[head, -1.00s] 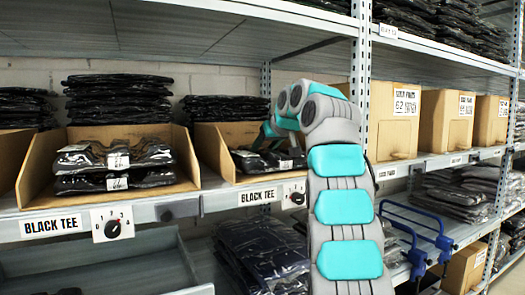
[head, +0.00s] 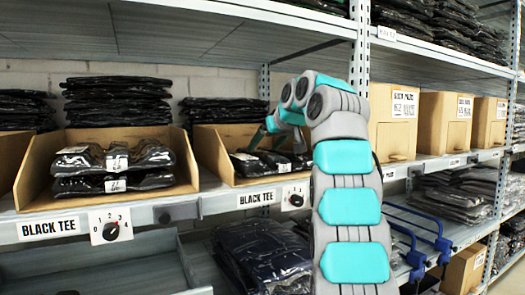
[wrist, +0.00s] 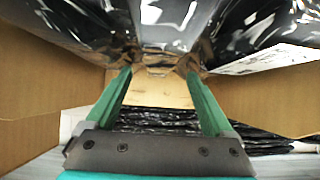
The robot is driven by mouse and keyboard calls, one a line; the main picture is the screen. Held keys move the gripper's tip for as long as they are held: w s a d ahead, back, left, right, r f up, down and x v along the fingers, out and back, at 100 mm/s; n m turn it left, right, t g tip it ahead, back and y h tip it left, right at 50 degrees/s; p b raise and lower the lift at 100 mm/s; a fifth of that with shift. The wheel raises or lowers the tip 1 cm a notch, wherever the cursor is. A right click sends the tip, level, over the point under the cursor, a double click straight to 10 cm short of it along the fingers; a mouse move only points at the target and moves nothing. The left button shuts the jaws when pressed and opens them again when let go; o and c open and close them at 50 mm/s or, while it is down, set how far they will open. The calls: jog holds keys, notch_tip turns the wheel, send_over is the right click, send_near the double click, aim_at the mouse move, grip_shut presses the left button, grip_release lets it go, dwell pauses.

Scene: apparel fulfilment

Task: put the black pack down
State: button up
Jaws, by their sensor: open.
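A black pack (head: 262,163) in shiny plastic with a white label lies in the right-hand open cardboard bin (head: 214,155), above a "BLACK TEE" label. My gripper (wrist: 158,78) reaches into this bin, and in the head view its green-teal fingers (head: 266,136) are partly hidden behind my arm. In the wrist view the two fingers are spread apart, with the dark glossy pack (wrist: 70,25) at their tips across the top of the picture. Whether the tips touch it I cannot tell.
A left cardboard bin (head: 40,165) holds two stacked black packs (head: 115,165). Stacks of black packs (head: 118,100) stand behind. A metal upright (head: 360,55) and closed cartons (head: 393,120) are to the right. Dial cards (head: 111,226) hang on the shelf edge.

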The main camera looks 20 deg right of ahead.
jog(key=v, duration=0.8)
jog(key=shift+r+p, duration=0.15)
jog(key=shift+p, duration=0.15)
jog(key=shift+s+r, duration=0.15)
jog(key=shift+s, duration=0.25)
dwell(0.6)
